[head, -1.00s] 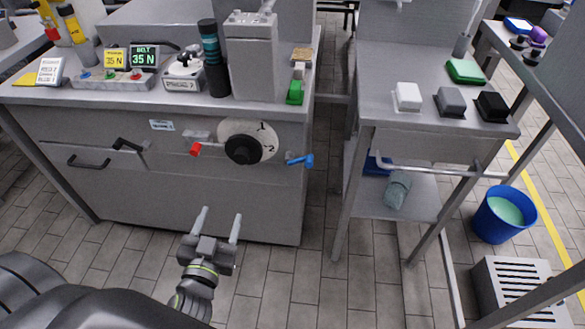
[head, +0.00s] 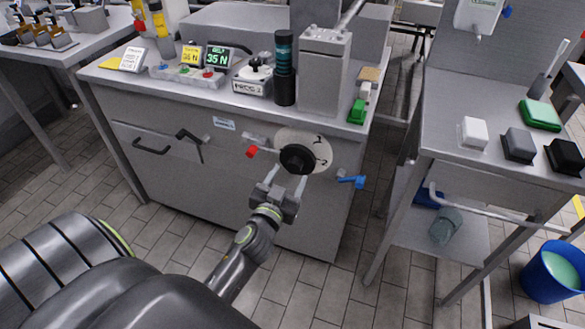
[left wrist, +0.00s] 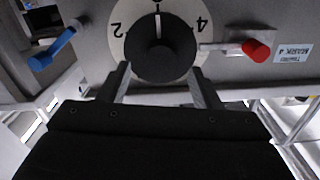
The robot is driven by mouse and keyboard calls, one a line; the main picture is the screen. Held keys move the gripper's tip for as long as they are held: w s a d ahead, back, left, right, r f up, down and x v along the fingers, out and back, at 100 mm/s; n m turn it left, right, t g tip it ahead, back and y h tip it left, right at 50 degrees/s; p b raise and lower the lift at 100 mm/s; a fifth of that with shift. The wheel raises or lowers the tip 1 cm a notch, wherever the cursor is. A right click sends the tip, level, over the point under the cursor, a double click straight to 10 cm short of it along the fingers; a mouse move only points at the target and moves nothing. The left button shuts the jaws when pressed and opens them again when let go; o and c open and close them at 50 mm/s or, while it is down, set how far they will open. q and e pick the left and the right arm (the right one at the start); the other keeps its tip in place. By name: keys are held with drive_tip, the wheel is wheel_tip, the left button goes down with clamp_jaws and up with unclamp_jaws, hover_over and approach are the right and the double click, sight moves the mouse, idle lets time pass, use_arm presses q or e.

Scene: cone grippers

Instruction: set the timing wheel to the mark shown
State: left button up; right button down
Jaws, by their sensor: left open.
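The timing wheel is a pale disc (head: 318,143) with a black knob (head: 297,159) at its middle, on the front of the grey cabinet. Digits 1 and 2 show on its right side in the head view. My left gripper (head: 287,182) is open just below the knob. In the left wrist view its two fingers (left wrist: 160,82) stand either side of the knob's lower part; contact cannot be told. My right gripper is not in view.
A red-tipped lever (head: 251,152) is left of the wheel and a blue lever (head: 353,181) is at its right. A side table (head: 450,110) is at right.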

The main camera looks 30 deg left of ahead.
sight(293, 168)
use_arm(q)
drive_tip(key=x, duration=0.2)
drive_tip(key=shift+w+a, duration=0.1)
drive_tip(key=shift+w, duration=0.15)
drive_tip(key=shift+w+a, duration=0.15)
drive_tip(key=shift+w, duration=0.5)
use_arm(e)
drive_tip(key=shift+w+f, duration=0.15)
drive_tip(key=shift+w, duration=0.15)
use_arm(q)
drive_tip(key=shift+c, duration=0.4)
drive_tip(key=c, duration=0.9)
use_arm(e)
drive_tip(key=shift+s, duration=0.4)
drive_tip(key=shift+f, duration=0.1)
use_arm(q)
drive_tip(key=shift+m, duration=0.3)
